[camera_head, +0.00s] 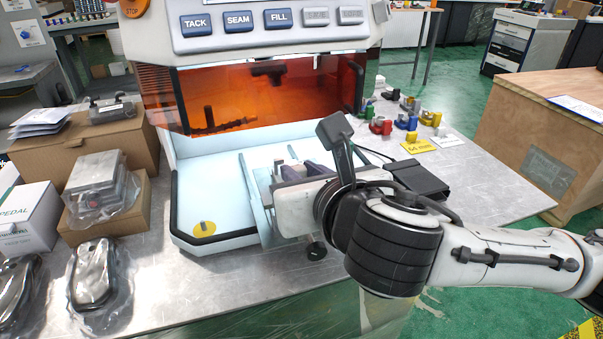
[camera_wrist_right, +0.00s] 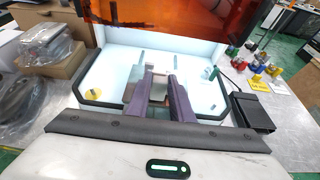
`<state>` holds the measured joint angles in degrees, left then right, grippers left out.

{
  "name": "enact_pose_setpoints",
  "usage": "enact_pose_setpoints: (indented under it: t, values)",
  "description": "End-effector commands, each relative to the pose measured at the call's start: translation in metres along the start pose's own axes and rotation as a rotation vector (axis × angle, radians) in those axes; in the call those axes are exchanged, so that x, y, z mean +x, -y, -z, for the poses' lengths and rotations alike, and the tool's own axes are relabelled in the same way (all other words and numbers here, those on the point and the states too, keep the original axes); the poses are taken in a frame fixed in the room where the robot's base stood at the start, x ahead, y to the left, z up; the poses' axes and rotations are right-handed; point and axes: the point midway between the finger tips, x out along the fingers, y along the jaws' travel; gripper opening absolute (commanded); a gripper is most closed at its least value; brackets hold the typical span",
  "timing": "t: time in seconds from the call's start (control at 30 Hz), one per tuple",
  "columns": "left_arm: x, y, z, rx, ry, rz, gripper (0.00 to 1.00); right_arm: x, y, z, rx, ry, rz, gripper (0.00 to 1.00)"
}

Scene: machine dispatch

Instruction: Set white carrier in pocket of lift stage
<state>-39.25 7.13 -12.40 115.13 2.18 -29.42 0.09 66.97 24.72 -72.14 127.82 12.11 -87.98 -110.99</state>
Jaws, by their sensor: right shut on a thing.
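My right gripper (camera_head: 296,167) reaches over the front edge of the machine's pale work bay, and its wrist hides much of what lies below it. In the right wrist view its two dark purple fingers (camera_wrist_right: 160,88) point into the bay. They are shut on a small pale piece, which seems to be the white carrier (camera_wrist_right: 157,70); it is mostly hidden between the fingers. Metal parts, perhaps of the lift stage (camera_head: 256,205), show beside the gripper. The pocket cannot be made out, nor whether the carrier touches it. My left gripper is not in view.
The orange machine hood (camera_head: 265,95) hangs above the bay. Boxes (camera_head: 95,190) and bagged parts (camera_head: 97,275) crowd the left of the table. A black box (camera_head: 418,180) and several coloured clamps (camera_head: 405,115) lie to the right.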

Motion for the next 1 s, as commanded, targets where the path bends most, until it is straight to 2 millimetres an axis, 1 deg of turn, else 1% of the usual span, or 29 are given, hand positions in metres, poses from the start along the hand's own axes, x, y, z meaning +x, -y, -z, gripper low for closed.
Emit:
enact_pose_setpoints:
  t: [0.03,0.1,0.13,0.4,0.5,0.57,0.67,0.87,0.9,1.0]
  values:
    - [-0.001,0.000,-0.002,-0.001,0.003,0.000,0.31,0.000,0.000,0.000,0.000,-0.001,0.000,0.23]
    - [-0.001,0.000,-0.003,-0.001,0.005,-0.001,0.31,0.000,0.000,0.000,0.000,-0.001,0.001,0.35]
    - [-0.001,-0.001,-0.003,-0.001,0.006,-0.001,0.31,0.000,0.000,0.000,0.000,-0.001,0.001,0.39]
    - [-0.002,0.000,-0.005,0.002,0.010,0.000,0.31,0.000,0.000,0.000,0.000,-0.001,0.000,0.39]
    - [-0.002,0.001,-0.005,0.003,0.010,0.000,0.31,-0.005,0.000,-0.001,-0.001,0.000,0.000,0.39]
    - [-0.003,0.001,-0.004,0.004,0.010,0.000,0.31,-0.011,-0.001,-0.001,-0.001,0.001,-0.002,0.39]
    - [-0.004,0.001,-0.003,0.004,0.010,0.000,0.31,-0.028,0.000,-0.002,-0.002,0.002,-0.003,0.39]
    - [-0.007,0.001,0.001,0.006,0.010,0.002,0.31,-0.077,-0.001,-0.003,-0.003,0.003,-0.005,0.39]
    - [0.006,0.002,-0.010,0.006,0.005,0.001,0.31,-0.075,-0.001,0.005,0.002,0.006,-0.002,0.39]
    - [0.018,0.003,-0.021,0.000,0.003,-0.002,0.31,-0.083,-0.001,0.005,0.004,0.005,-0.001,0.39]
